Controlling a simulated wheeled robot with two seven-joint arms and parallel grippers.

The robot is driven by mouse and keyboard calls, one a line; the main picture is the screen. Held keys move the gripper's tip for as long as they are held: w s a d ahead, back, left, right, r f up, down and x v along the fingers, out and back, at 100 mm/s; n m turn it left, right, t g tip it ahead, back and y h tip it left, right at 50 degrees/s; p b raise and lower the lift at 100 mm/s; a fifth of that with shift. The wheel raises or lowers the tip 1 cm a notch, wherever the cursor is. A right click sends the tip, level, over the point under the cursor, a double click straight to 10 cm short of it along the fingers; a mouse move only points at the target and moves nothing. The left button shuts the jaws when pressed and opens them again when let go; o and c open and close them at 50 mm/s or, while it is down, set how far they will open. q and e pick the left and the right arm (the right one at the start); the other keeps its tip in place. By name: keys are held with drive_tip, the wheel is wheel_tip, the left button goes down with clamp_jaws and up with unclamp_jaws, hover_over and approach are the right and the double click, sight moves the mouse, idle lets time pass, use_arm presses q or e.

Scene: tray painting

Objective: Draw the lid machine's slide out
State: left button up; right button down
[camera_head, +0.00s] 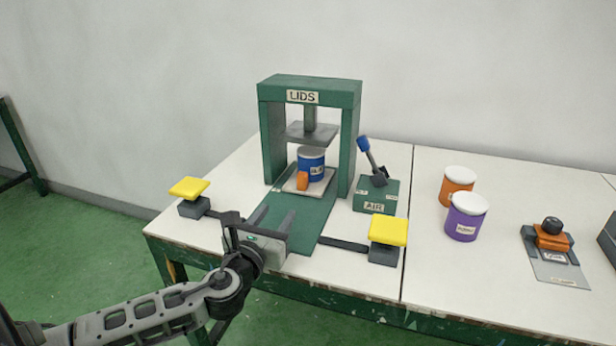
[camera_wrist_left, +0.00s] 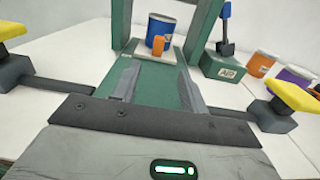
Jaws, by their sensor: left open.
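The lid machine (camera_head: 310,90) is a green frame marked LIDS, with a grey press plate (camera_head: 312,132) raised above its slide. The pale slide plate (camera_head: 319,187) is inside the frame, at the back of a green track (camera_head: 308,217). A blue tin (camera_head: 315,170) stands upright on the slide, below the press plate. An orange handle (camera_head: 303,181) is at the slide's front; it also shows in the left wrist view (camera_wrist_left: 158,45). My left gripper (camera_head: 261,222) is open and empty over the front of the track, short of the handle. My right gripper is not in view.
Yellow-topped buttons flank the track, left (camera_head: 189,187) and right (camera_head: 388,230). A green AIR box (camera_head: 375,194) with a blue-tipped lever stands right of the frame. Orange (camera_head: 457,187) and purple (camera_head: 464,223) tins and an orange stamp-like tool (camera_head: 552,238) are farther right.

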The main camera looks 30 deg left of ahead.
sight(301, 178)
use_arm(q)
drive_tip(key=b+x, duration=0.1)
drive_tip(key=x, duration=1.3)
drive_tip(key=shift+w+a+r, duration=0.1)
drive_tip(key=shift+w, duration=0.3)
clamp_jaws()
drive_tip(key=shift+s, duration=0.1)
